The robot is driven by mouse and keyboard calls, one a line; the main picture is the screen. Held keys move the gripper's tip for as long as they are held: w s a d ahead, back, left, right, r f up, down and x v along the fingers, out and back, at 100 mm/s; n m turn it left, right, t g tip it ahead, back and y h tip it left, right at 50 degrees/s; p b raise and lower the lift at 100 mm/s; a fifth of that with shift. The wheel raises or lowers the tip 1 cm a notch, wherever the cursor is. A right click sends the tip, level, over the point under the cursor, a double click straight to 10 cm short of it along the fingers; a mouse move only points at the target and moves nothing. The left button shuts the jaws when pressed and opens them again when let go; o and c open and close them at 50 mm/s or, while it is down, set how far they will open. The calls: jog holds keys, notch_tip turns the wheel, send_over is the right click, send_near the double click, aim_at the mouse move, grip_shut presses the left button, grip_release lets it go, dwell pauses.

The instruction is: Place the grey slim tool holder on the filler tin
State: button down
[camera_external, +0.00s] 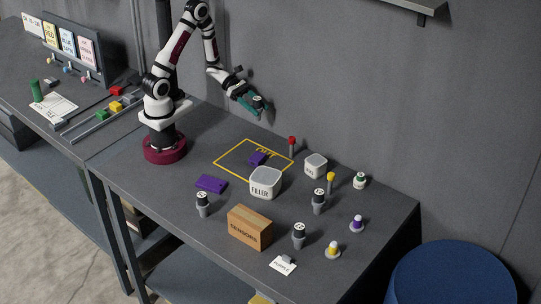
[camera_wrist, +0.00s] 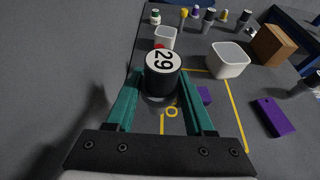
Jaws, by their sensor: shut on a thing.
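My gripper (camera_wrist: 166,98) is shut on a tool holder (camera_wrist: 163,76) with a dark body, a white top marked 29 and a greyer lower part. In the external view my gripper (camera_external: 258,104) holds it in the air, behind and above the yellow-outlined area, tilted with the hand. The filler tin (camera_external: 265,183) is a white, rounded tin marked FILLER on the table, in front of and below my gripper. Its pale top is bare. In the wrist view the filler tin (camera_wrist: 229,60) is up and right of the held holder, clear of it.
A yellow outline (camera_external: 226,150) holds a purple block (camera_external: 257,159); another purple block (camera_external: 211,184) lies left of the tin. A smaller white tin (camera_external: 316,166), a red-topped post (camera_external: 291,147) and a cardboard box (camera_external: 250,228) stand near it. Several other holders stand to the front and right.

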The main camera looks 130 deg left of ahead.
jog(key=w+d+r+m+g+h, duration=0.1)
jog(key=w+d+r+m+h, duration=0.3)
jog(key=w+d, duration=0.65)
jog(key=w+d+r+m+g+h, duration=0.2)
jog(key=w+d+m+h, duration=0.1)
jog(key=d, duration=0.7)
jog(key=w+d+r+m+g+h, duration=0.1)
jog(key=w+d+r+m+h, duration=0.1)
jog(key=d, duration=0.8)
send_over(266, 176)
jog(key=shift+h, duration=0.3)
notch_tip(266, 176, down, 7)
jog(key=shift+d+f, duration=0.1)
jog(key=shift+f, duration=2)
jog(key=shift+c, duration=1.4)
grip_release()
jog(key=shift+f, duration=0.15)
